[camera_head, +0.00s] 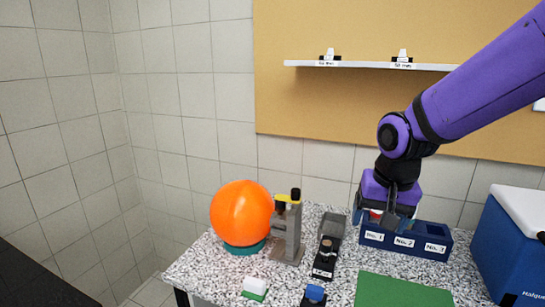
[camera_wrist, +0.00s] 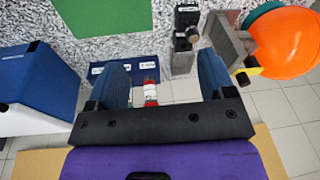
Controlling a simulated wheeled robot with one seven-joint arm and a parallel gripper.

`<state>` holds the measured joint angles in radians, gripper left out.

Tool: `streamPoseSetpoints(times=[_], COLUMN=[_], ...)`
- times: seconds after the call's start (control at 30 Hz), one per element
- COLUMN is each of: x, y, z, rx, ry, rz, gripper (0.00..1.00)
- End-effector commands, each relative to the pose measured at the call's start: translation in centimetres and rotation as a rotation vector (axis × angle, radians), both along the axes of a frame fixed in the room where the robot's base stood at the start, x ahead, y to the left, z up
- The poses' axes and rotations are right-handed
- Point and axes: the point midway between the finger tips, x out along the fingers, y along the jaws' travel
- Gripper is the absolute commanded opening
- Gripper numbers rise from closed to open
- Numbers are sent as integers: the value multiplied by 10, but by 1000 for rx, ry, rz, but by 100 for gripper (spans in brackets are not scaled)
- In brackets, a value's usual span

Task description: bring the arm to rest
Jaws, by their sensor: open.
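My purple arm reaches in from the upper right in the head view. My gripper (camera_head: 387,210) points down over the dark blue rack (camera_head: 433,232), which has compartments labelled No. 1, No. 2 and No. 3. In the wrist view my gripper (camera_wrist: 163,78) is open, with its two fingers wide apart. A red and white item (camera_wrist: 150,93) shows between the fingers in that picture, apart from both. It stands at the No. 1 end of the rack (camera_wrist: 122,70). In the head view the gripper partly hides this item (camera_head: 375,214).
A blue cooler box (camera_head: 515,245) stands right of the rack. Left of it are a dark device (camera_head: 327,252), a grey stand (camera_head: 288,232) and an orange ball (camera_head: 240,215). A green mat (camera_head: 400,291) lies in front. A shelf (camera_head: 370,65) hangs on the wall behind.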

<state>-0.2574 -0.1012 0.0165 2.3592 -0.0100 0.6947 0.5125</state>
Motion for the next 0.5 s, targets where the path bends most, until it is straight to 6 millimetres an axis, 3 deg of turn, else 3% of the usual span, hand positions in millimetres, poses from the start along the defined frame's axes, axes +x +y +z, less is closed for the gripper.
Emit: streamPoseSetpoints(times=[0.2, 0.5], x=[-40, -104], y=[-38, -78], z=[46, 87], rx=[-12, -56], ry=[-90, -200], rz=[56, 138], gripper=[76, 76])
